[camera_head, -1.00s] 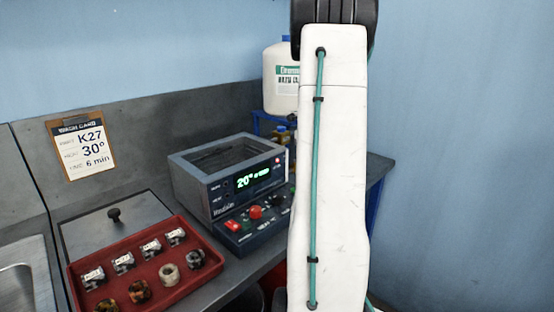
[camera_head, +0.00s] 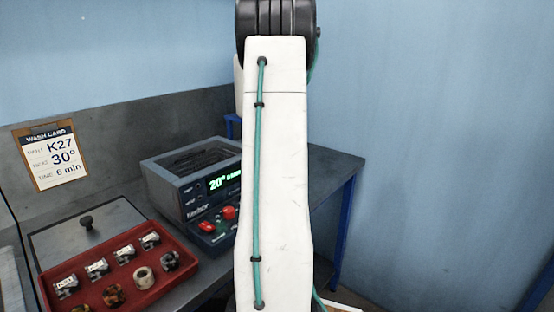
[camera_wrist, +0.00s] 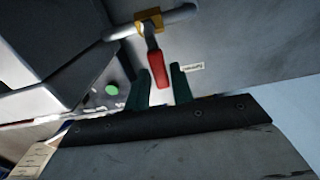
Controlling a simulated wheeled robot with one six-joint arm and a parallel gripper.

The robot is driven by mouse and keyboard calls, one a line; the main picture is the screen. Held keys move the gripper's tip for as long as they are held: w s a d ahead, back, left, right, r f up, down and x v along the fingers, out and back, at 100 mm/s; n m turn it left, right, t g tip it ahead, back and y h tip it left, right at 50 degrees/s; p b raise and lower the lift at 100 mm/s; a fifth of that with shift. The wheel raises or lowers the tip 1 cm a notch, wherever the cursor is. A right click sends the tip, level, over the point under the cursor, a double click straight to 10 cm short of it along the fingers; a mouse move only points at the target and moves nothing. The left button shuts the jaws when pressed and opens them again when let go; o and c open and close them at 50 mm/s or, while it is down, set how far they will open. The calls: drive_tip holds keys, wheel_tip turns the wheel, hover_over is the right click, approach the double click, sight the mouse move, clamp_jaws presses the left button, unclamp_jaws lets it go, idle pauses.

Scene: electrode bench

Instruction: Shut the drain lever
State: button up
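The drain lever (camera_wrist: 157,62) shows in the wrist view as a red handle on a yellow valve body (camera_wrist: 149,24), set on a grey pipe (camera_wrist: 180,14). The handle hangs off the pipe, pointing down in the picture. My gripper (camera_wrist: 161,70) has two dark green fingers standing apart, one on each side of the handle in the picture. Nothing shows gripped between them; I cannot tell how deep the handle sits between them. In the head view my arm hides the gripper, and the lever is not visible.
The bench holds a grey bath unit (camera_head: 188,175) reading 20°, with red controls (camera_head: 229,212) in front. A red tray (camera_head: 178,287) of several small parts and a lidded cover (camera_head: 110,222) stand left. A wash card (camera_head: 50,155) reads K27, 30°, 6 min.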

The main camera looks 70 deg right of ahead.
drive_tip(key=shift+o, duration=0.9)
wheel_tip(320, 180, up, 8)
drive_tip(key=shift+f, duration=0.1)
